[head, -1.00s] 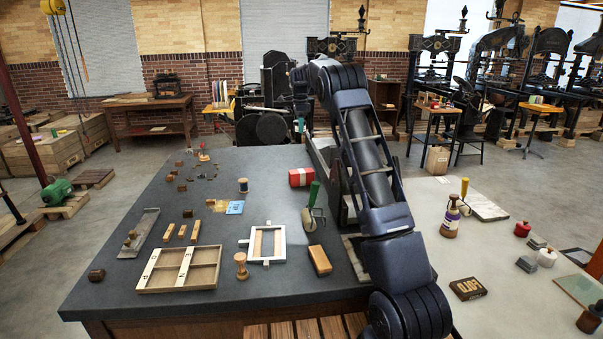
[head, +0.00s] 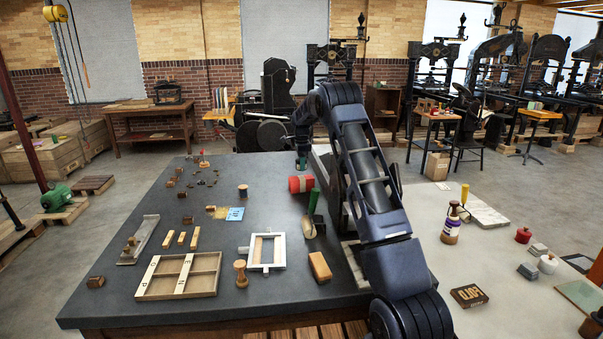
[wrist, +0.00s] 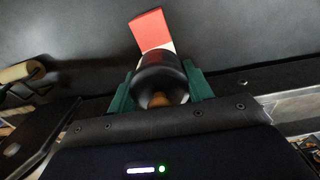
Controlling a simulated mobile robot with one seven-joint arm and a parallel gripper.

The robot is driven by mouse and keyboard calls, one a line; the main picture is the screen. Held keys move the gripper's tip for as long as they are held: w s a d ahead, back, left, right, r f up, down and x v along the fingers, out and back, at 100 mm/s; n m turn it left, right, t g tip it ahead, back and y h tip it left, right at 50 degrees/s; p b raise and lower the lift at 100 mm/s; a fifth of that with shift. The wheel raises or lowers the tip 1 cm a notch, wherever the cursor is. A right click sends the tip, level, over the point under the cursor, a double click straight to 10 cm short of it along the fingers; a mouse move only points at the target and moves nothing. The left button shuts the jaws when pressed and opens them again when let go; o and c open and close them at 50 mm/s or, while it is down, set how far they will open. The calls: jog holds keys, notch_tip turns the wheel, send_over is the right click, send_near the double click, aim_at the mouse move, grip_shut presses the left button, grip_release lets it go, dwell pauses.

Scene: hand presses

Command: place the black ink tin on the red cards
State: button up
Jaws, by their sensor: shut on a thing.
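The black ink tin (wrist: 160,75) is between the green fingers of my gripper (wrist: 160,92) in the wrist view, and the gripper is shut on it. The red cards (wrist: 151,29), a red block with a white part, show just beyond the tin in the wrist view. In the head view the red cards (head: 301,184) lie on the dark table, just in front of my gripper (head: 301,163). I cannot make out the tin in the head view. Whether the tin touches the cards is unclear.
A green-handled roller (head: 311,212) stands close in front of the cards. A white frame (head: 279,266), a wooden block (head: 320,267) and a divided wooden tray (head: 209,273) lie nearer the front. The table has bare room between the blue and red cards.

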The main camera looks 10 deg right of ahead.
aim_at(301, 178)
jog(key=shift+f, duration=2.15)
jog(key=shift+f, duration=0.1)
jog(key=o, duration=1.5)
jog(key=shift+c, duration=0.2)
